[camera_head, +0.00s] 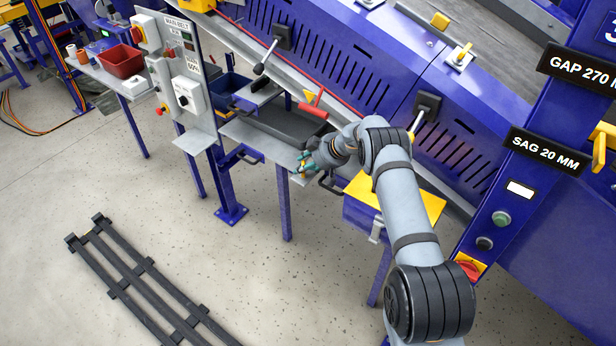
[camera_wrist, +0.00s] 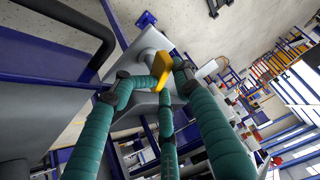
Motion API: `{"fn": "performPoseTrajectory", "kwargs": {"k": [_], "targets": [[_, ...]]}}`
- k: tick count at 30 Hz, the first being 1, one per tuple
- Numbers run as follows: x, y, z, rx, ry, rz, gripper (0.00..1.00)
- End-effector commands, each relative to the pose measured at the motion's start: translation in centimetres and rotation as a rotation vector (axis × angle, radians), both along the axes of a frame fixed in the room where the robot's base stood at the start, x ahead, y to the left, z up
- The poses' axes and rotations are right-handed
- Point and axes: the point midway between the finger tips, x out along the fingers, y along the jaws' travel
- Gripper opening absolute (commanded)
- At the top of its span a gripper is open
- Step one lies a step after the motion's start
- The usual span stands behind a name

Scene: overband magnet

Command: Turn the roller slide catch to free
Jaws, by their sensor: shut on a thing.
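My gripper (camera_head: 305,164) has teal fingers and is at the right end of a grey shelf (camera_head: 256,136) in front of the blue conveyor frame. In the wrist view its fingers (camera_wrist: 157,84) are closed around a small yellow lever (camera_wrist: 160,68), which looks like the roller slide catch. In the head view the lever is mostly hidden by the fingers.
A dark tray (camera_head: 285,122) and a red-handled tool (camera_head: 316,104) are just behind the gripper. A blue box with a yellow top (camera_head: 420,200) stands close on the right. A control panel (camera_head: 188,95) rises at left. Black rails (camera_head: 140,275) lie on the otherwise open floor.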

Motion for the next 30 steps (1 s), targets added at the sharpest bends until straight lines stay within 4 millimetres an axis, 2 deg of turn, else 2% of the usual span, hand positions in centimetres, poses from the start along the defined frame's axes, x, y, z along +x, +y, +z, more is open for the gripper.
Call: {"fn": "performPoseTrajectory", "kwargs": {"k": [1, 16, 17, 30], "targets": [[0.21, 1.23, 0.45, 0.009, -0.016, 0.023, 0.00], [0.16, 1.14, 0.68, 0.006, -0.013, 0.057, 0.00], [0.16, 1.13, 0.68, 0.006, -0.012, 0.057, 0.33], [-0.02, 0.63, 0.21, 0.001, -0.004, 0.054, 0.59]]}}
